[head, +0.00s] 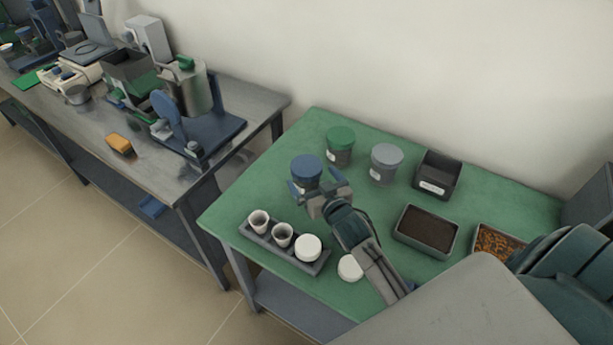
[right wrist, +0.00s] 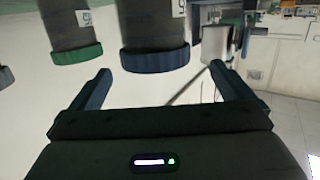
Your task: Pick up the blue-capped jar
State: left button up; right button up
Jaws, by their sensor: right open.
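The blue-capped jar (head: 306,166) stands upright on the green-topped table, near its left side; its lower front is partly hidden by my right gripper. My right gripper (head: 316,184) is open, with its fingers pointing at the jar from the near side. In the right wrist view the picture is upside down. There the blue-capped jar (right wrist: 155,58) appears ahead of and between the two open fingertips of the right gripper (right wrist: 160,70). Nothing is held. I cannot tell whether a finger touches the jar. My left gripper is not in view.
A green-capped jar (head: 340,143) and a grey-capped jar (head: 386,161) stand behind and to the right. A rack (head: 262,243) with white cups is in front. A black bin (head: 437,177) and a soil tray (head: 426,230) are at right. Bare green tabletop (head: 240,205) lies left.

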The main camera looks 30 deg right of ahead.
aim_at(306, 166)
jog(key=shift+w+f, duration=0.1)
jog(key=shift+w, duration=0.65)
jog(key=w, duration=0.1)
jog(key=w+p, duration=0.1)
jog(key=w+d+f+p, duration=0.1)
jog(key=shift+w, duration=0.35)
jog(key=shift+w+f, duration=0.25)
jog(key=shift+w, duration=0.3)
jog(key=c, duration=0.9)
